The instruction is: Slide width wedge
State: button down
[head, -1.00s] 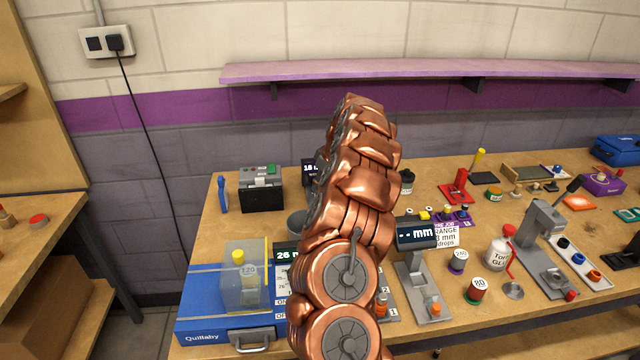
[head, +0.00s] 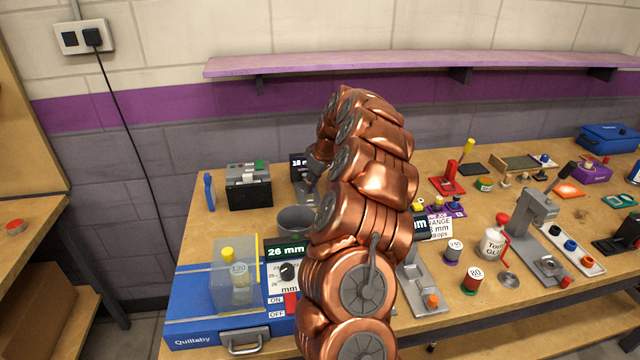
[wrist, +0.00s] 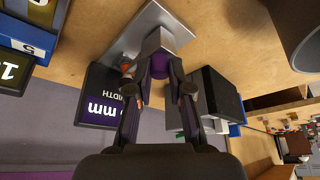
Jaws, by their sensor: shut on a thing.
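In the wrist view, my gripper (wrist: 159,88) has its two dark fingers around a grey block with a purple face, which looks like the width wedge (wrist: 159,66). The wedge sits on a pale metal slot track (wrist: 128,38). A dark display (wrist: 100,98) reading "mm" and "WIDTH" stands just left of the fingers. In the head view, the gripper (head: 312,182) shows only partly behind my copper arm, by the small display (head: 298,166) at the back of the bench. The wedge is hidden there.
A black box with a green button (head: 249,186) stands left of the gripper, and a grey cup (head: 295,221) is in front. A blue Quillaby machine (head: 205,325) fills the front left. Several gauges and bottles crowd the right.

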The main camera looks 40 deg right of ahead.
jog(key=shift+s+a+f, duration=0.1)
jog(key=shift+a, duration=0.05)
jog(key=c, duration=1.1)
grip_release()
jog(key=shift+o, duration=0.2)
jog(key=v, duration=1.2)
